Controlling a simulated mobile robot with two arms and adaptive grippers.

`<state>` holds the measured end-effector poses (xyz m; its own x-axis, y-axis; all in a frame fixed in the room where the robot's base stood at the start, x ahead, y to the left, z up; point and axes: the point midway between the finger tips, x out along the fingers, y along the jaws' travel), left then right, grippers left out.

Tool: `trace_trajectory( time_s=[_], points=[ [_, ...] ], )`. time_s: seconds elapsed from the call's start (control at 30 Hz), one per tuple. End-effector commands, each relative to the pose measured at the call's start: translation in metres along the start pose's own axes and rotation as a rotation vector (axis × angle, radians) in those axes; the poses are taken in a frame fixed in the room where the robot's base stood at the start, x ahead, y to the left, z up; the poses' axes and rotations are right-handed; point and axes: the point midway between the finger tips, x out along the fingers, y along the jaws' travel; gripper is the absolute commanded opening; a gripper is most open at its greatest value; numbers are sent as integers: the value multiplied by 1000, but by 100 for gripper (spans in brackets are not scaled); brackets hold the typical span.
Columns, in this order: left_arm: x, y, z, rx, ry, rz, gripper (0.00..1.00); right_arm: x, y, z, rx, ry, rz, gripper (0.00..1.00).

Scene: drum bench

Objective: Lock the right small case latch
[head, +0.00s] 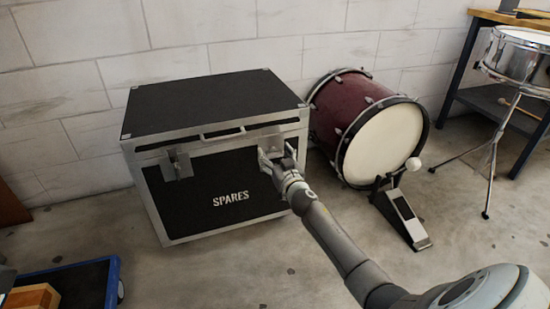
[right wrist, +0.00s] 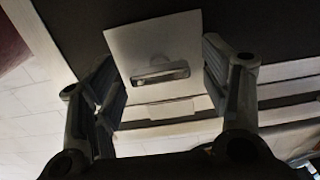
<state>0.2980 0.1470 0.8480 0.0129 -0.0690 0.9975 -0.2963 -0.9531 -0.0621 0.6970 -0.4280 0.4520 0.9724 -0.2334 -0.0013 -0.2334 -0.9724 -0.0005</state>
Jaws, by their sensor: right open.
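The black case (head: 232,178) with silver edges and the word SPARES stands on the floor against the wall. Its left latch (head: 177,164) is on the front, near the left corner. The right latch in the head view is mostly hidden by my right gripper (head: 275,156), which is at the right side of the case front. In the right wrist view the right latch (right wrist: 150,40) shows as a pale plate with a small bar across it. My open right gripper (right wrist: 160,62) has one finger on each side of the plate. Whether the fingers touch it, I cannot tell. My left gripper is not in view.
A dark red bass drum (head: 341,105) lies close to the right of the case, with a pedal (head: 403,212) in front. A snare drum (head: 519,62) on a stand is at the far right. A blue-edged dolly (head: 80,283) is front left. Floor before the case is clear.

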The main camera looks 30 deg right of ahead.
Motion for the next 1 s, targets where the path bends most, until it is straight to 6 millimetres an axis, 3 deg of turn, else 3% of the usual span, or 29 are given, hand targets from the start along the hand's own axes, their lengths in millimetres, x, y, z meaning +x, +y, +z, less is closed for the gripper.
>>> trace_trajectory(
  time_s=[0.3,0.67,1.0],
  points=[
    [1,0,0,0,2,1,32,2,0,-1,0,1,0,70],
    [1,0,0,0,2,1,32,2,0,0,0,0,0,24],
    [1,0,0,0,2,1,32,2,0,0,-54,0,0,24]
  ],
)
